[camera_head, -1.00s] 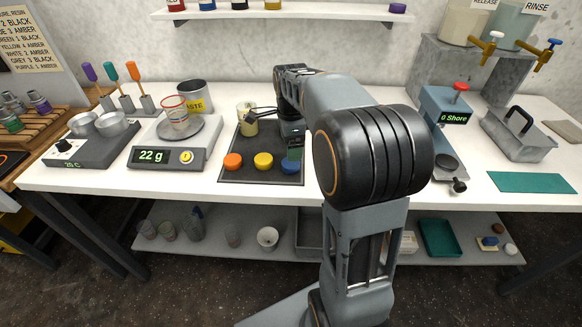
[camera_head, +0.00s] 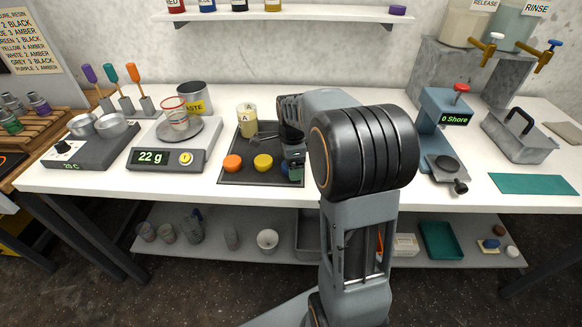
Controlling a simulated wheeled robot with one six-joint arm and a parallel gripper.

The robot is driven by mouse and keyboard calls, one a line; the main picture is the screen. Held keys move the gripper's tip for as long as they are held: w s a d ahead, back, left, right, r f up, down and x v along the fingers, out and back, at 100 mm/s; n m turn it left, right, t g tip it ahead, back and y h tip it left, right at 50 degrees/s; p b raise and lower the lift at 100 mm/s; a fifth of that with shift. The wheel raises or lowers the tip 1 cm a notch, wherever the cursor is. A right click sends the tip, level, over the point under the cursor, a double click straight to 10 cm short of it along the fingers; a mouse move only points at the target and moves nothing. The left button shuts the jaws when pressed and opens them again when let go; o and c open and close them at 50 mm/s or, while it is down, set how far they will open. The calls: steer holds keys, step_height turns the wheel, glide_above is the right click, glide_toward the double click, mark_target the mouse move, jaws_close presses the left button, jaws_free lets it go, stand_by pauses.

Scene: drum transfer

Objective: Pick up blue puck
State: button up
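Three pucks sit in a row on a dark tray mat (camera_head: 232,180) on the white bench. The orange puck (camera_head: 232,163) is at the left and the yellow puck (camera_head: 263,162) is in the middle. The blue puck (camera_head: 285,169) is at the right end, and only a small part of it shows. My gripper (camera_head: 296,172) is low over the mat's right end, at the blue puck, and hides most of it. Whether it touches the puck or is open or shut cannot be seen.
A labelled cup (camera_head: 247,121) stands at the back of the mat. A scale (camera_head: 167,155) reading 22 g is to the left. A blue hardness tester (camera_head: 444,118) stands to the right, with a grey handled tray (camera_head: 517,142) beyond it.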

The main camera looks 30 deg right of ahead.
steer(key=c, duration=1)
